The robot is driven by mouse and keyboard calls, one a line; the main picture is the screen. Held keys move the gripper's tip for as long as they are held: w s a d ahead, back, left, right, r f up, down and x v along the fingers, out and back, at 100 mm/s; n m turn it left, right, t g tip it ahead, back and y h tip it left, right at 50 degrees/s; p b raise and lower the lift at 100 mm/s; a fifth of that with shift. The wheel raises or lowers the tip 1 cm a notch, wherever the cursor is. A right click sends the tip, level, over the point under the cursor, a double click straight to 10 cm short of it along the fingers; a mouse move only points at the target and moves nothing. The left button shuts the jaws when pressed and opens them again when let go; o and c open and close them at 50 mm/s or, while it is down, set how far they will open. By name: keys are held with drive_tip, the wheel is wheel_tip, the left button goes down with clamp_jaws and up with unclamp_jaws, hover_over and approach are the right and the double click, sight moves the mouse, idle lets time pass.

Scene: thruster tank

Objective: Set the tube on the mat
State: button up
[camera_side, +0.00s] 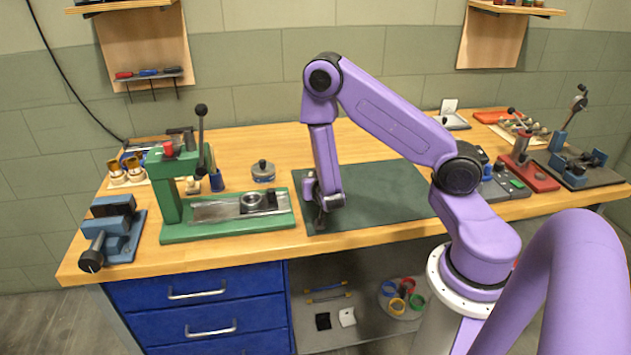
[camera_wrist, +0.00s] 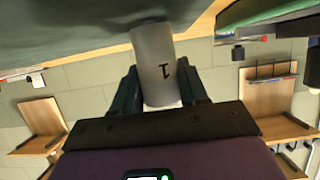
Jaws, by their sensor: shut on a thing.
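The tube (camera_wrist: 155,65) is a pale grey cylinder with a dark mark on its side. In the wrist view it stands between the two dark fingers of my gripper (camera_wrist: 158,90), which is shut on it. Its far end reaches the dark green mat (camera_wrist: 70,25); I cannot tell whether it touches. In the side view, my gripper (camera_side: 321,215) is low over the left part of the mat (camera_side: 385,190), near its front-left corner. The tube is too small and shaded to make out there.
A green press (camera_side: 230,225) with a lever stands just left of the mat. A small round metal pot (camera_side: 263,172) sits behind. A blue vise (camera_side: 112,235) is at the far left, and a red fixture (camera_side: 528,172) is at the right. The mat's middle and right are clear.

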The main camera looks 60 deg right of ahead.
drive_tip(key=shift+f, duration=0.35)
